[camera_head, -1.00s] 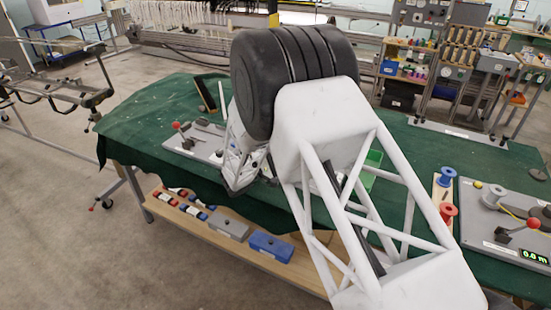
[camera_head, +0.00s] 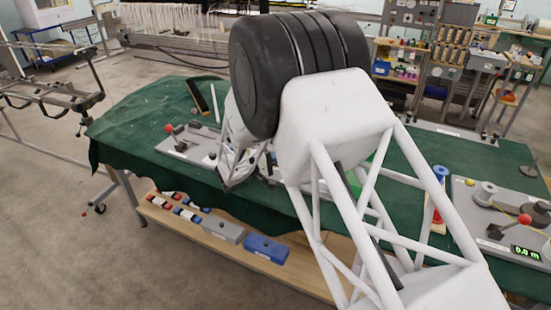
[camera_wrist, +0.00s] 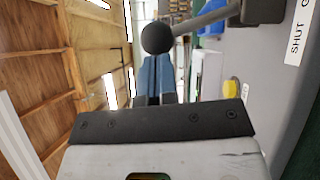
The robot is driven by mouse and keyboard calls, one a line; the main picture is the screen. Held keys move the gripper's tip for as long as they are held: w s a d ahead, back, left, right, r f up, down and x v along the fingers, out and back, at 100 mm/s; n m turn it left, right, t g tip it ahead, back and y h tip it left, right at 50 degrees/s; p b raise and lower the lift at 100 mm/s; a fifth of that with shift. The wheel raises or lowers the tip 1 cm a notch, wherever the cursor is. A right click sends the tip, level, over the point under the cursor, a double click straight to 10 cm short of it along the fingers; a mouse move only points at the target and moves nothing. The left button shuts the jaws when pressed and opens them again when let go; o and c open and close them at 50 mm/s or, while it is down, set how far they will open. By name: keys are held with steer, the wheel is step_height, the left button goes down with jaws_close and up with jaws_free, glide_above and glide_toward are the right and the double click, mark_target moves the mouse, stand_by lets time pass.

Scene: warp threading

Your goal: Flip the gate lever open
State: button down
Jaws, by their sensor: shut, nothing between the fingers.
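In the wrist view a lever with a dark round knob (camera_wrist: 157,37) runs along a rod to a dark pivot block (camera_wrist: 264,10) on a grey panel (camera_wrist: 262,70). A label beside it (camera_wrist: 298,32) reads "SHUT"; a second label is cut off. My gripper (camera_wrist: 156,62) is shut and empty, its bluish fingers ending right at the knob. I cannot tell whether they touch it. In the head view my gripper (camera_head: 230,182) points down near the table's front edge, partly hidden by my arm. The dark-knobbed lever cannot be made out there.
A grey panel with a red-knobbed lever (camera_head: 168,128) is left of my gripper. Another panel with a red-knobbed lever (camera_head: 525,219) and a "0.0 m" display (camera_head: 530,254) is at right. Blue box (camera_head: 266,249) is on the shelf below. A yellow button (camera_wrist: 231,88) sits near the fingers.

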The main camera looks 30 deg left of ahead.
steer(key=d+r+m+g+y, duration=0.2)
steer(key=d+m+g+y, duration=0.1)
steer(key=d+m, duration=0.3)
steer(key=shift+d+y, duration=0.4)
steer(key=shift+d, duration=1)
steer(key=shift+d+f, duration=0.1)
steer(key=s+a+r, duration=0.6)
steer(key=s+a, duration=0.1)
steer(key=s, duration=0.2)
steer(key=shift+a+r, duration=0.2)
steer(key=shift+r, duration=0.15)
